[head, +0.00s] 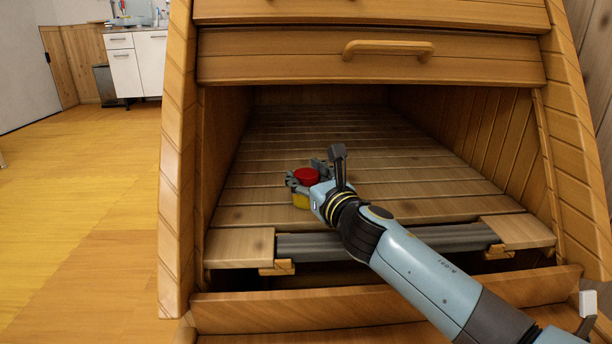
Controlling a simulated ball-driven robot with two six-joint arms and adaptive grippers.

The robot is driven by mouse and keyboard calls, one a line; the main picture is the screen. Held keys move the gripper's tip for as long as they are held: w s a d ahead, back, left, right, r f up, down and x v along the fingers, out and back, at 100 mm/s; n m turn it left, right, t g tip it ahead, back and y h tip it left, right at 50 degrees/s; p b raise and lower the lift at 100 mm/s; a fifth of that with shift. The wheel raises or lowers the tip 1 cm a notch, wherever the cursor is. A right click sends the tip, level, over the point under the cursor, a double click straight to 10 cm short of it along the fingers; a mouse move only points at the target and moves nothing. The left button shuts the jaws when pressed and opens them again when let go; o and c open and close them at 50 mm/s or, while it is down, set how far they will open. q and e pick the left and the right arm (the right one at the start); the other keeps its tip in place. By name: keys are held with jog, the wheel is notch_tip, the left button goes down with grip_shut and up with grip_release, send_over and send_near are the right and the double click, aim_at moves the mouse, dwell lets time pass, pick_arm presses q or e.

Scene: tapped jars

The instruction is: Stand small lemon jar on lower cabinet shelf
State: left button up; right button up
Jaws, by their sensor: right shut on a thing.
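The small lemon jar (301,200) shows a yellow body and a red lid (306,176). It is upright between the fingers of my right gripper (306,183), which is shut on it. The gripper and jar are over the front left part of the slatted lower cabinet shelf (270,150). The gripper covers part of the jar, and I cannot tell whether its base touches the shelf. My left gripper is not in view.
Wooden side walls (480,130) close in the shelf, and a drawer front with a handle (388,48) is above it. A grey bar (320,246) runs along the shelf's front edge. The shelf behind the jar is clear.

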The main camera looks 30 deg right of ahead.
jog(key=o, duration=1.5)
jog(key=shift+s+a, duration=0.1)
jog(key=shift+s, duration=1.25)
jog(key=shift+s+a+b, duration=0.2)
jog(key=shift+s+b, duration=0.7)
jog(key=shift+s, duration=1.75)
jog(key=s, duration=1.2)
jog(key=shift+a, duration=0.4)
